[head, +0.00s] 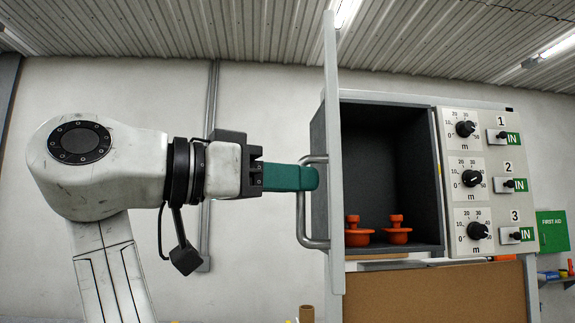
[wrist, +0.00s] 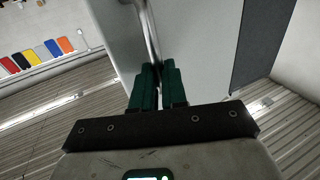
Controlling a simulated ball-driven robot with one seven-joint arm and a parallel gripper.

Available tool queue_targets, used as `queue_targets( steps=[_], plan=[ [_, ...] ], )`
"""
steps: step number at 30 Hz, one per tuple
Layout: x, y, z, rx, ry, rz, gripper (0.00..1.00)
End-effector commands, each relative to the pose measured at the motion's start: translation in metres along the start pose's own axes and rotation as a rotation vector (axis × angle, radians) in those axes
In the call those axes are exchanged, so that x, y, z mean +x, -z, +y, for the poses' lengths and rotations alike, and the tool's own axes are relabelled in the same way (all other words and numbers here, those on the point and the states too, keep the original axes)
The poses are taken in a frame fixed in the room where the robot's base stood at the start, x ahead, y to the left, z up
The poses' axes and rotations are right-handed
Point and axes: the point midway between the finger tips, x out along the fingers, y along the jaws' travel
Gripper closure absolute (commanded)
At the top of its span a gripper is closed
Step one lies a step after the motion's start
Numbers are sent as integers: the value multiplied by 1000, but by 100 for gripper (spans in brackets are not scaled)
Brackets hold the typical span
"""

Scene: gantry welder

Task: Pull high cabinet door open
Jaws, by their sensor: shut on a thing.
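The high cabinet (head: 388,92) stands at the right in the head view, with its dark grey interior facing me. Its light door (head: 331,110) is swung open and shows nearly edge-on at the cabinet's left side. A grey bar handle (head: 303,225) is on the door's left face. My gripper (head: 312,178) reaches in from the left, and its green fingers are shut on the handle. The wrist view shows the green fingers (wrist: 157,75) on either side of the handle bar (wrist: 151,35). The exact contact is partly hidden by the fingers.
Two orange knobbed objects (head: 358,235) (head: 397,232) stand on the cabinet floor. A panel with dials and switches (head: 475,180) is right of the opening. A green first aid box (head: 552,231) hangs farther right. Brown board (head: 435,292) is below.

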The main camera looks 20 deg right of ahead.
Motion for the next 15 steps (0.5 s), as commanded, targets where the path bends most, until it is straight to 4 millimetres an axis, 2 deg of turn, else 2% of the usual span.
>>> queue_targets(
  steps=[1,15],
  plan=[
    [8,-2,-6,-14,-6,-8,100],
    [8,-4,-6,-13,-25,-9,100]
  ],
)
